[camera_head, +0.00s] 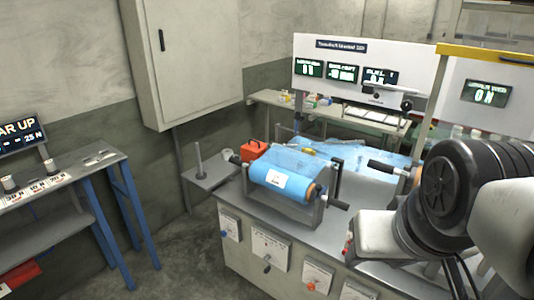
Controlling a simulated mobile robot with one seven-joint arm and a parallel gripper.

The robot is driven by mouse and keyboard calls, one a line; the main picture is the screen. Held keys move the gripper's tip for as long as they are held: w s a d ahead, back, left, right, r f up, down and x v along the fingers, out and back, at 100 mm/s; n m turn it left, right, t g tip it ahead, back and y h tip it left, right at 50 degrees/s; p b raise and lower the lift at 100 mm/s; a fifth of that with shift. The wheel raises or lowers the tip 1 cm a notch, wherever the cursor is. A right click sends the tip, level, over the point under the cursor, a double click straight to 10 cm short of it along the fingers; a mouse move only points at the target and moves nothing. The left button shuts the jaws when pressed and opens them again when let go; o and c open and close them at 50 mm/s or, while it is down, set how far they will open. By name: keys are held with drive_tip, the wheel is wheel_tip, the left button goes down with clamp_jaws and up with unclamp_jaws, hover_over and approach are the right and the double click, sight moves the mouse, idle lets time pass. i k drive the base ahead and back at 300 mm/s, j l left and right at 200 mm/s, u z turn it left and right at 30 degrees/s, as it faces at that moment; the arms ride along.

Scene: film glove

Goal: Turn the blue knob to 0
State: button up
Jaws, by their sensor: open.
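The plate's printing is too small to read, so I cannot tell the knob's setting. My arm reaches in from the right edge, and my gripper (349,245) is at its pale end, beside the bench's front edge. The gripper is open, to the right of the blue knob, above it in the picture and apart from it. Its fingers are small and hard to make out.
The bench carries a roller with blue film (272,178) and a crank handle (337,204). Other plates with knobs flank the blue one, including a red knob (311,286). A blue-legged table (75,170) stands left. Floor between is clear.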

sight(224, 234)
drive_tip(key=u, duration=0.75)
drive_tip(key=i+l+u, duration=0.2)
drive_tip(key=i+j+z, duration=0.4)
drive_tip(key=i+j, duration=0.3)
drive_tip(key=i, duration=0.15)
drive_tip(key=i+j+z, duration=0.4)
drive_tip(key=i+j, duration=0.35)
drive_tip(key=j, duration=0.2)
